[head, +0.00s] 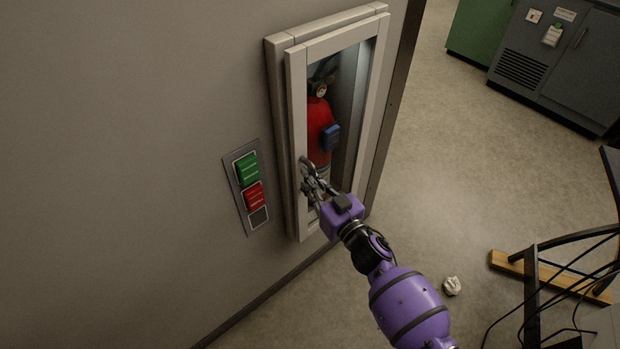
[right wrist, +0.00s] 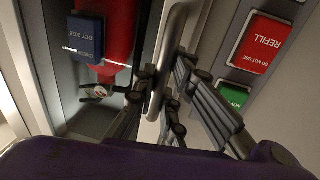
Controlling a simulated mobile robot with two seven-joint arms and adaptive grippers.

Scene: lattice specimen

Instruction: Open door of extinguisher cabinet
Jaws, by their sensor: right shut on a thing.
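The extinguisher cabinet (head: 277,120) is a pale metal box on the wall. Its door (head: 297,110) has a pale frame around a clear pane. The door's left edge stands out from the cabinet frame; I cannot tell whether it is slightly ajar. Behind the pane is a red extinguisher (head: 316,125) with a blue tag, also in the right wrist view (right wrist: 104,50). My right gripper (head: 308,173) is at the door's left edge, its fingers (right wrist: 158,88) shut around the grey bar handle (right wrist: 174,40). The fingers partly hide the handle. My left gripper is out of view.
A wall panel (head: 239,193) with green and red labels (head: 254,196) is left of the cabinet. Floor to the right is open, with a crumpled white thing (head: 452,286) on it. A dark frame with cables (head: 532,290) stands at lower right, grey cabinets (head: 560,60) at the back.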

